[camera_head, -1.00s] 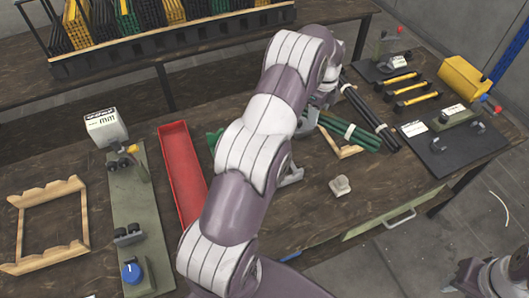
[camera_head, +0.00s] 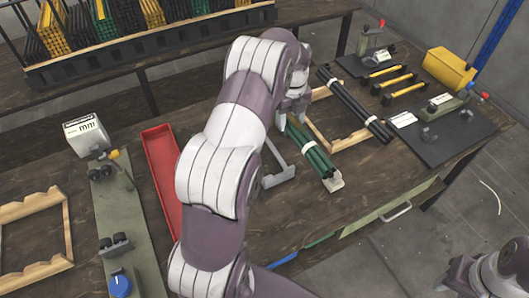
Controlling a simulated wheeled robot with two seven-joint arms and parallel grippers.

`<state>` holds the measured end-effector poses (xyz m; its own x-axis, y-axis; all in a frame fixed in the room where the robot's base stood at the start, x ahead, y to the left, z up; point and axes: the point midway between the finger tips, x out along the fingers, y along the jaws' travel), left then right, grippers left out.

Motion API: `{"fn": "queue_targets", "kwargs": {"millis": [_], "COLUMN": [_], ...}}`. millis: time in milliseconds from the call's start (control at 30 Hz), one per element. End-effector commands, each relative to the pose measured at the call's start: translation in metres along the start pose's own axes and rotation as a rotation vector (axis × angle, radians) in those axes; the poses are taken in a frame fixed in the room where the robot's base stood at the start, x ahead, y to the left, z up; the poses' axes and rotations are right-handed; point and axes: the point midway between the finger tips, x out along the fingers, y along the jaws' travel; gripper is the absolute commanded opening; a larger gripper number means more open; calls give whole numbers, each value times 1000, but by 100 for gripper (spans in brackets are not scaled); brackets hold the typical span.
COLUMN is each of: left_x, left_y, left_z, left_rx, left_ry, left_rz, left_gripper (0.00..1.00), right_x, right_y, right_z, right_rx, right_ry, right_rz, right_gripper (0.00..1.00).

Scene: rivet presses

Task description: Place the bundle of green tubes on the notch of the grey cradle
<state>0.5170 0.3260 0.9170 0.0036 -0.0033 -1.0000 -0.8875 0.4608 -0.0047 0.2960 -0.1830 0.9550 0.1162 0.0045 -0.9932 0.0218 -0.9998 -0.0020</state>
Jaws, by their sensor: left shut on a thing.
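The bundle of green tubes (camera_head: 311,150) has a white band and slants down toward the front right. My left gripper (camera_head: 290,116) is shut on its far end; my arm hides part of the grip. The near end of the bundle is over a small pale grey block (camera_head: 335,183); I cannot tell whether they touch. A grey bracket (camera_head: 280,171) stands just left of the bundle. I cannot tell which grey piece is the notched cradle. Part of my right arm shows at the lower right; its fingers (camera_head: 444,286) are too unclear to read.
Black tubes (camera_head: 352,104) lie across a wooden frame (camera_head: 338,139) to the right. A red tray (camera_head: 161,175) and a green press base (camera_head: 124,220) are at left. A black board (camera_head: 455,137) with fittings is at right. The front right tabletop is clear.

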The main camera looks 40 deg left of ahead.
Motion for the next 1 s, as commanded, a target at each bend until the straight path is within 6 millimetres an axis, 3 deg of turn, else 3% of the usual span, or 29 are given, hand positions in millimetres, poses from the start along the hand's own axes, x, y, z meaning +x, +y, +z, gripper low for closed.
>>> {"fn": "queue_targets", "kwargs": {"millis": [33, 100, 500, 667, 900, 1000], "left_x": [11, 10, 40, 47, 82, 84], "left_y": [7, 18, 71, 75, 75, 75], "left_z": [1, 3, 7, 7, 7, 7], "left_rx": [-2, -3, -3, 0, 0, -1], "left_ry": [-4, -2, -3, -2, -2, -3], "left_rz": [-4, -2, -2, -2, -2, -3], "left_gripper": [0, 0, 0, 0, 0, 0], "right_x": [16, 7, 2, 2, 0, 0], "right_y": [0, 0, 0, 0, 0, 0], "right_z": [2, 1, 0, 0, 0, 0], "right_rx": [0, 0, 0, 0, 0, 0], "right_ry": [0, 0, 1, 1, 1, 1], "right_rz": [0, 0, 0, 0, 0, 0], "right_gripper": [43, 43, 43, 43, 43, 43]}}
